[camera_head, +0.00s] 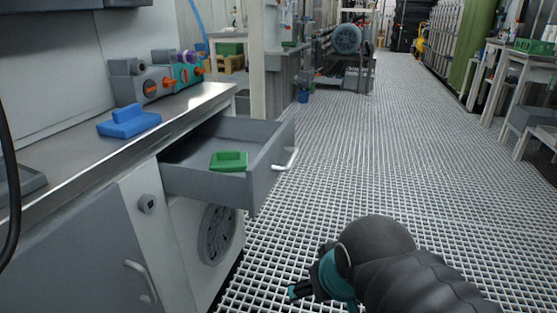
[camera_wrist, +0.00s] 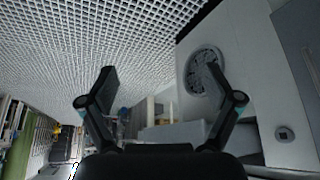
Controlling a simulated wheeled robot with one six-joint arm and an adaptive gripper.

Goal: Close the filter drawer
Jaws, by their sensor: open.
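The grey filter drawer (camera_head: 262,171) stands pulled out from under the metal counter in the head view. A light bar handle (camera_head: 286,160) is on its front panel. A green block-like piece (camera_head: 229,161) lies inside the drawer. My gripper (camera_head: 296,291) is low over the grating floor, in front of and below the drawer, apart from it. In the wrist view my gripper (camera_wrist: 160,92) shows its two fingers spread wide with nothing between them. The wrist picture looks upside down, with a round vent (camera_wrist: 201,73) at right.
A blue piece (camera_head: 129,121) and grey valve units with orange knobs (camera_head: 158,82) sit on the counter (camera_head: 75,145). A grey cupboard door (camera_head: 75,265) with a handle is below. The grating floor (camera_head: 390,160) is clear to the right of the drawer.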

